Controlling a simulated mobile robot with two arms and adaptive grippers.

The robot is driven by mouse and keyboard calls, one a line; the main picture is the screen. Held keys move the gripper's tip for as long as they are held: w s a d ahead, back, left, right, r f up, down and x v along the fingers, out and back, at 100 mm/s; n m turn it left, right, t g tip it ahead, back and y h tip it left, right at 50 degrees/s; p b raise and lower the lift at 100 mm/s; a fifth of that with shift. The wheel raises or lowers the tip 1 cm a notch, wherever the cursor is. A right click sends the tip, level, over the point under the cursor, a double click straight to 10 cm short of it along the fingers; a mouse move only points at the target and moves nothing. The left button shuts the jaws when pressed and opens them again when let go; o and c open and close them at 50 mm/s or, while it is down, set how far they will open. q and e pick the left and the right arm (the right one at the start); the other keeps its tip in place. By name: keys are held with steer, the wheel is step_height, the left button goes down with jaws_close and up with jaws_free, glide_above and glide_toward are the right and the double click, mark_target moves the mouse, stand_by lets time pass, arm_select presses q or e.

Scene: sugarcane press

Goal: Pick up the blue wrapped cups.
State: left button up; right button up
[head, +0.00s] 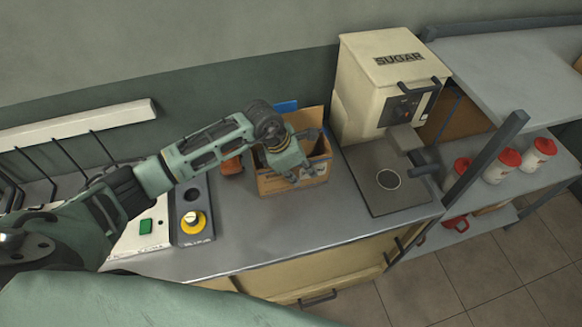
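An open cardboard box (291,185) stands on the grey counter, left of the sugar machine. My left arm reaches in from the left, and my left gripper (297,175) points down at the box, overlapping its opening and front edge. I cannot tell whether its fingers are open or shut, or whether they hold anything. A small blue patch (286,107) shows behind the box near the wall; I cannot tell what it is. Some dark bluish shapes show inside the box, mostly hidden by my gripper, and no blue wrapped cups are clearly visible. My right gripper is not in view.
The cream machine labelled SUGAR (385,75) stands right of the box. An orange-brown object (231,165) sits left of the box. A control panel with a yellow knob (193,221) is nearer me. Red-lidded white containers (502,165) stand on the right shelf. The counter's front is clear.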

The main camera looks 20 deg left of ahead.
arm_select(q)
jaws_close()
steer(key=shift+r, duration=0.1)
